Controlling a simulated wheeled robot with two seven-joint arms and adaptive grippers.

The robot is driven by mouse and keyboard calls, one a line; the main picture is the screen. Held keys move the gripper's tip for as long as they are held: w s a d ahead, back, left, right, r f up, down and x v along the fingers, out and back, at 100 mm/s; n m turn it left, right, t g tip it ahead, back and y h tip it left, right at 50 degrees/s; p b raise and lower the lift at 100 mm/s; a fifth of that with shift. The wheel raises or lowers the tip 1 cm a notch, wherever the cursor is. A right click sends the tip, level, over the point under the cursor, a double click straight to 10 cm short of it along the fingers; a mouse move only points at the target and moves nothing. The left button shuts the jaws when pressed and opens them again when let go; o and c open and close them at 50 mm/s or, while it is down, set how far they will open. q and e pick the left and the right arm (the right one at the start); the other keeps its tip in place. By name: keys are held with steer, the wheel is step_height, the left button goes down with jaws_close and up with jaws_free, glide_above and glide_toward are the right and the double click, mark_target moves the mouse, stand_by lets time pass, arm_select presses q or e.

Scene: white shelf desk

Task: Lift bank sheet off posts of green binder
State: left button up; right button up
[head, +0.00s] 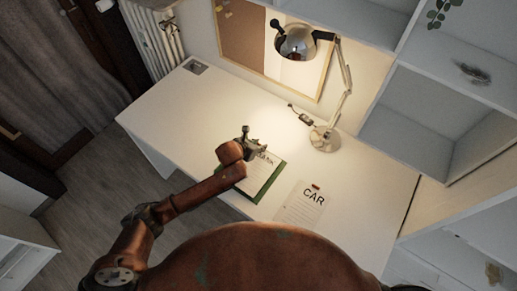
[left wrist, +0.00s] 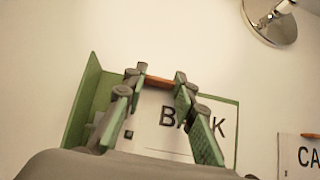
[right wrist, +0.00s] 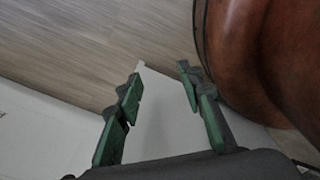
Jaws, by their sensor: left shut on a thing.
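The bank sheet (head: 252,183) is white with black lettering and lies over the green binder (head: 272,182) on the desk. In the left wrist view the sheet (left wrist: 165,140) shows "BANK" and has an orange-brown tab (left wrist: 158,83) at its top edge. The binder's green cover (left wrist: 92,95) stands up at the left. My left gripper (head: 247,146) is over the sheet's top end, with its fingers (left wrist: 155,88) on both sides of the tab, shut on it. The binder's posts are hidden. My right gripper (right wrist: 158,85) is open and empty, away from the binder.
A sheet marked "CAR" (head: 302,208) with a brown tab lies right of the binder. A desk lamp (head: 324,138) stands behind, its head hanging over the desk. White shelves (head: 425,110) rise at the right.

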arm_select(q)
step_height(320, 180, up, 16)
steer(key=p, duration=0.2)
steer(key=shift+f+b, duration=2.05)
steer(key=shift+f, duration=4.3)
step_height(320, 180, up, 5)
steer(key=p, duration=0.5)
